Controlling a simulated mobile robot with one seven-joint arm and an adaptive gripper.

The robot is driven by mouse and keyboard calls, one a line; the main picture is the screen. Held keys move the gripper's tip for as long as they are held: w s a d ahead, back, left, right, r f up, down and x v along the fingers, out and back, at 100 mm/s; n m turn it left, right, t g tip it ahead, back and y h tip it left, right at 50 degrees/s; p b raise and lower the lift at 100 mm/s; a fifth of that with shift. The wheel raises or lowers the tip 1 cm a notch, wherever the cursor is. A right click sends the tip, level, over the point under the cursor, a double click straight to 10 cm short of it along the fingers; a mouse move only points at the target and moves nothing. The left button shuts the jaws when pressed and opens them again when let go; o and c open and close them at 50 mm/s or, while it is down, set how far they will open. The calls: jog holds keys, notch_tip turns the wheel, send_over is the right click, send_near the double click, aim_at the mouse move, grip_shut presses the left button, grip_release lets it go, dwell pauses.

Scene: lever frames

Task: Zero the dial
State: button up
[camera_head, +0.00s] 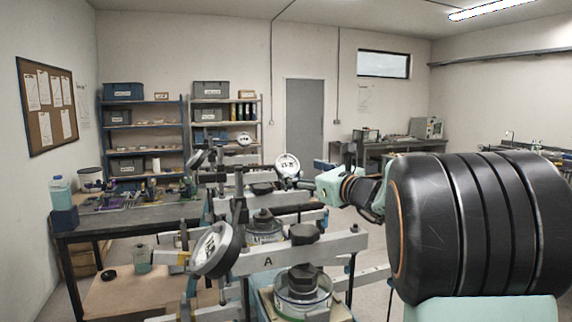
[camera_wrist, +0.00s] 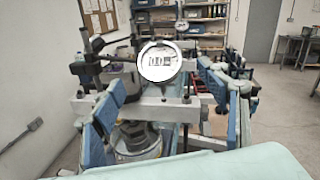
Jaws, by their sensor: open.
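Several lever frames stand in a row, each with a pale beam and a round white dial. The nearest, marked A (camera_head: 268,261), has a dial (camera_head: 213,249) seen at a slant at its left end. Farther back, a dial (camera_head: 287,165) stands close to my gripper (camera_head: 312,178). In the wrist view a white dial (camera_wrist: 159,63) faces me, with dark marks too small to read for sure. My gripper (camera_wrist: 160,88) is open, its blue-padded fingers apart on either side of the view. The dial shows between them and beyond; no contact is visible.
Dark weights sit over glass jars (camera_head: 302,287) under the beams. Upright posts and rods crowd the frames. A grey bench (camera_head: 130,222) with a bottle (camera_head: 60,190) stands at left. Shelves line the back wall. Floor is clear at right in the wrist view.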

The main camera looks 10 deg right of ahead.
aim_at(290, 165)
jog(key=p+x, duration=0.2)
jog(key=x, duration=0.6)
jog(key=shift+w+a, duration=0.15)
jog(key=shift+w, duration=0.15)
jog(key=c, duration=1.2)
jog(key=shift+n+g+y, duration=0.4)
jog(key=shift+n+y, duration=0.2)
jog(key=shift+n, duration=0.5)
jog(key=shift+n+g+y+p, duration=0.4)
jog(key=shift+n+g+y, duration=0.4)
jog(key=shift+n, duration=0.6)
jog(key=o, duration=1.2)
